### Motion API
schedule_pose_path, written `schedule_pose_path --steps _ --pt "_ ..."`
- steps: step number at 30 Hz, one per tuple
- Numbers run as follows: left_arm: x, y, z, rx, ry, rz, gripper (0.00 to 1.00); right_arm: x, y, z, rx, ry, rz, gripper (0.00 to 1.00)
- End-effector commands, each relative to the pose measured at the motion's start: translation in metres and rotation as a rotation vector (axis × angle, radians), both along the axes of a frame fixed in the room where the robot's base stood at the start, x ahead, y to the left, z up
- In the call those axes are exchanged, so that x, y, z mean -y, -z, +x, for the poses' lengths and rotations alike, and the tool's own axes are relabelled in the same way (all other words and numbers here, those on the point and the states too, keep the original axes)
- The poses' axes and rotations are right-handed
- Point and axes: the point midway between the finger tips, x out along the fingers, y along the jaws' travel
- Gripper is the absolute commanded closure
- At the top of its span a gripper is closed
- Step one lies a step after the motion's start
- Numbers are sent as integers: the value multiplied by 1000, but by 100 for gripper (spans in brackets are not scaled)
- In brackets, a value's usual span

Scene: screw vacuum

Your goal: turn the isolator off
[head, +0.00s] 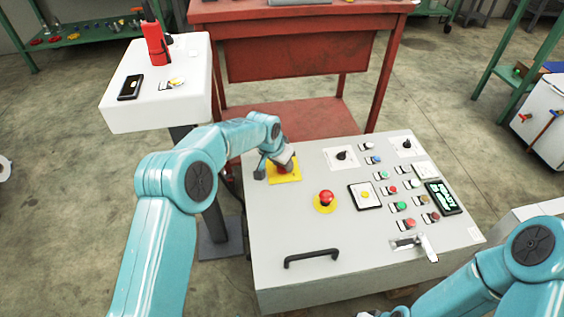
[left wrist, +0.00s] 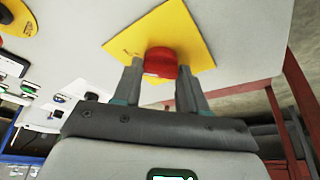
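The isolator is a red knob (left wrist: 161,62) on a square yellow plate (left wrist: 190,35). The yellow plate also shows in the head view (head: 286,177), at the far left corner of the sloped grey panel (head: 285,220), with the knob partly hidden by my gripper. My left gripper (left wrist: 162,72) is at the knob, one finger on each side. The fingers are apart and their tips are very close to the knob. I cannot tell whether they press on it. My right arm shows at the lower right of the head view; its gripper is not clearly visible.
A red emergency button (head: 326,198) on a round yellow base is nearby on the panel. Black rotary switches, several small buttons, a dark display (head: 443,198), a black handle (head: 311,258) and a metal lever (head: 428,247) share it. A white stand (head: 150,112) and red table (head: 290,55) stand behind.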

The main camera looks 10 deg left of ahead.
Motion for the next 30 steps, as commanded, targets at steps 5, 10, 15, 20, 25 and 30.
schedule_pose_path --steps 5,10,15,20,25,30 --pt "0 0 0 0 -1 -1 88 0 0 0 0 0 0 100" --pt "1 0 0 0 -15 -1 88 0 1 0 0 0 0 100" --pt "2 0 0 0 -75 0 88 0 3 0 1 1 0 100" --pt "2 1 -1 0 -184 0 88 1 6 1 2 4 0 100" --pt "3 2 -1 1 -336 1 88 2 14 2 4 9 -2 100" --pt "4 2 0 1 -498 2 88 4 22 7 17 14 -5 100"
